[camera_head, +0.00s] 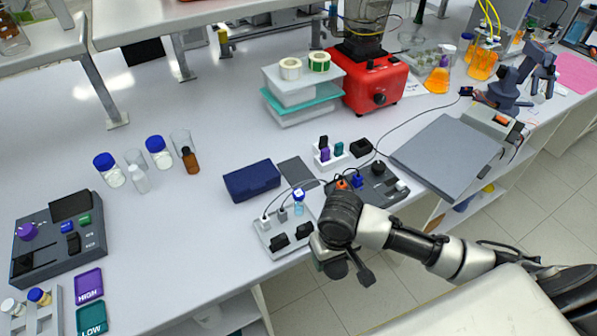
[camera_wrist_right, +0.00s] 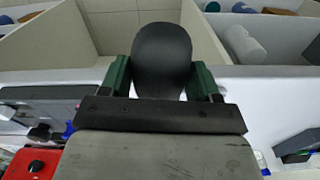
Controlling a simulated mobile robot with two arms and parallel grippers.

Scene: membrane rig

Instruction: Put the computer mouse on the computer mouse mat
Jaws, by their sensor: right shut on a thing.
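A dark, rounded thing, which looks like the computer mouse (camera_wrist_right: 162,60), is between the green-sided fingers of my right gripper (camera_wrist_right: 163,78) in the right wrist view. The gripper is shut on it. In the head view my right gripper (camera_head: 342,266) is at the bench's front edge, beside the white socket block. The mouse cannot be made out clearly there. A pink flat sheet (camera_head: 577,73) lies at the far right, and a small dark grey flat rectangle (camera_head: 296,171) lies mid-bench; I cannot tell which is the mat. My left gripper is out of view.
A white socket block (camera_head: 268,240) and a dark control box (camera_head: 376,184) stand near the gripper. A blue case (camera_head: 251,181), a large grey slab (camera_head: 446,157) and a red-based blender (camera_head: 372,85) are on the bench. A cable crosses it.

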